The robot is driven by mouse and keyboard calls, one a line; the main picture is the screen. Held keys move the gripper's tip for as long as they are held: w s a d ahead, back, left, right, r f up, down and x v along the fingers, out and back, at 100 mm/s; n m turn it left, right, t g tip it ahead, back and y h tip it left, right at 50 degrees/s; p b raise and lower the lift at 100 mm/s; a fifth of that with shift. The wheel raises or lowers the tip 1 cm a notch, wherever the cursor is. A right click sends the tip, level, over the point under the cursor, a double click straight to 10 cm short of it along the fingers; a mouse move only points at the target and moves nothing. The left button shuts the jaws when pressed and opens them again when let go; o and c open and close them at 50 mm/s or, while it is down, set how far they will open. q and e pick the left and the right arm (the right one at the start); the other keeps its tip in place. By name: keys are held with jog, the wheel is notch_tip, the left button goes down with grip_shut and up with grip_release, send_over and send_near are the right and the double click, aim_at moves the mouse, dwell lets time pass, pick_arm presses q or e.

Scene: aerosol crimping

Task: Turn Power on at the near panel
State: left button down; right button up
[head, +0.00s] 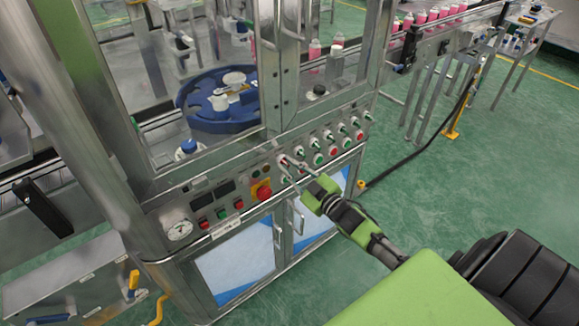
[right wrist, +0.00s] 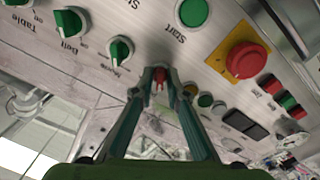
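The near panel (head: 235,193) is the sloping metal front of the machine, with lamps, buttons and knobs. My right gripper (head: 285,169) is at this panel, right of the red emergency button (head: 264,192). Its fingers are apart in the head view. In the right wrist view the fingertips (right wrist: 159,78) point at the panel, with a small red part (right wrist: 159,74) showing between them. I cannot tell whether they touch it. No Power label is readable; the fingers may hide it. My left gripper is not in view.
Green knobs (right wrist: 120,50) and a green Start button (right wrist: 192,12) are close to the fingers in the right wrist view. Glass doors with metal handles (head: 292,20) stand above the panel. Green floor (head: 450,190) is free at right.

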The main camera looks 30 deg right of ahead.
grip_shut()
jog(key=shift+m, duration=0.3)
jog(key=shift+m+p, duration=0.4)
jog(key=shift+m, duration=0.6)
jog(key=m, duration=0.3)
jog(key=shift+r+p, duration=0.1)
jog(key=shift+p, duration=0.25)
jog(key=m, duration=0.3)
jog(key=shift+m, duration=1.7)
jog(key=o, duration=0.5)
grip_release()
